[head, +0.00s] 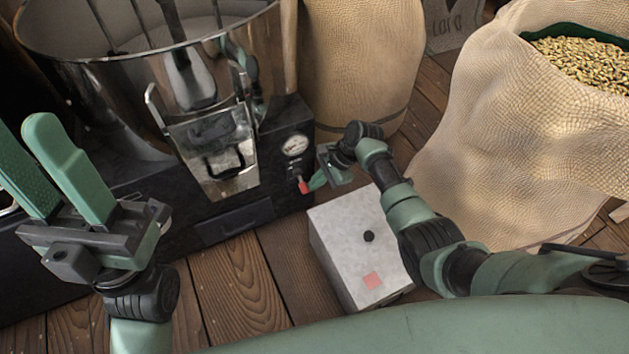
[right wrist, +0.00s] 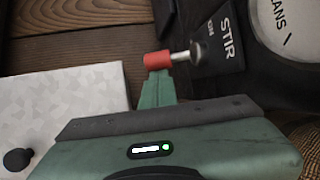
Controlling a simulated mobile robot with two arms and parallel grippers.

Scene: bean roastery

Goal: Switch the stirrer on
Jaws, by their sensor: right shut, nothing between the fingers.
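The stirrer switch is a small metal lever with a red tip (head: 304,187) on the dark base (head: 240,210) of the steel roaster. In the right wrist view the red tip (right wrist: 158,59) is beside a black label (right wrist: 222,42) reading "STIR", with smaller text that I cannot read surely. My right gripper (head: 314,182) is shut and empty, its fingertips (right wrist: 157,76) right at the red tip, touching or nearly so. I cannot tell whether the lever stands at on or off. My left gripper (head: 21,125) is open and empty, raised at the left.
A round gauge (head: 294,145) sits above the switch. A pale box (head: 345,245) with a black knob and pink square stands below my right arm. A burlap sack (head: 500,130) of beans is at right, another sack (head: 355,60) behind. Wooden floor (head: 235,290) shows between.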

